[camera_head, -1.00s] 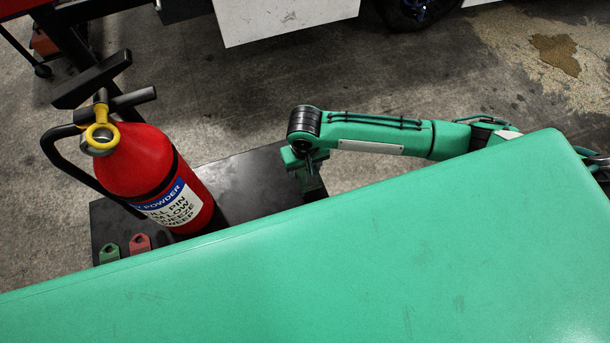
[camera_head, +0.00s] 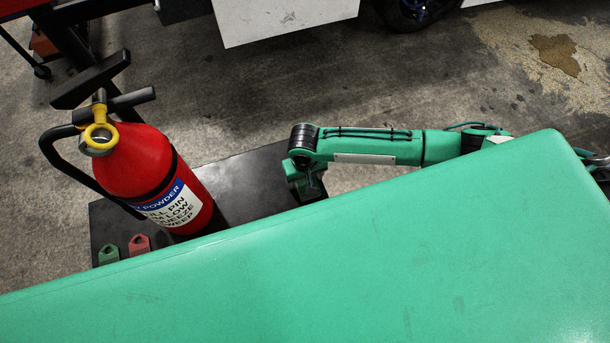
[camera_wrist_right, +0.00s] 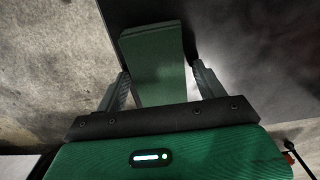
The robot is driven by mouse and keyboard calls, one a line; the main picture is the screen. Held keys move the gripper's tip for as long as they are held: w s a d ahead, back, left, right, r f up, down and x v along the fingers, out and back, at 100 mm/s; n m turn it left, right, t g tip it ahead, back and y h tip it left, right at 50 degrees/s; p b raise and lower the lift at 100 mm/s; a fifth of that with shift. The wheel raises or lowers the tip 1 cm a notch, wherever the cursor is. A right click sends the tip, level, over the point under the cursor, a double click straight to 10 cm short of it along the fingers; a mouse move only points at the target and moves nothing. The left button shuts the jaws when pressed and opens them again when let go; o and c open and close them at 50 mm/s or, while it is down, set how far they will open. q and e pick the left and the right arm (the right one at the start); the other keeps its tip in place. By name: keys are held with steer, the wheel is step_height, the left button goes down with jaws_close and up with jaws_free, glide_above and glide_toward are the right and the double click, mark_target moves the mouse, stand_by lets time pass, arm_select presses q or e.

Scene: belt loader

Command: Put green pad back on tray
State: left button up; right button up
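In the right wrist view a flat, oblong green pad (camera_wrist_right: 153,62) lies between the two fingers of my right gripper (camera_wrist_right: 162,78). The fingers are apart, one on each side of the pad; I cannot tell whether either touches it. The pad's near end is hidden behind the gripper. A dark surface shows beyond it. In the head view my right gripper (camera_head: 310,187) is low at the right end of the black tray (camera_head: 250,175); its fingertips are hard to make out, and I cannot see this pad there. My left gripper is not in view.
A red fire extinguisher (camera_head: 145,160) stands at the tray's left part. A small green piece (camera_head: 109,250) and a small red piece (camera_head: 140,245) are in front of it. My green body hides the tray's near side. The tray's middle is bare.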

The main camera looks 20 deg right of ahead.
steer(key=shift+r, duration=0.1)
step_height(320, 180, up, 12)
stand_by(0.6)
stand_by(0.4)
steer(key=shift+a, duration=0.1)
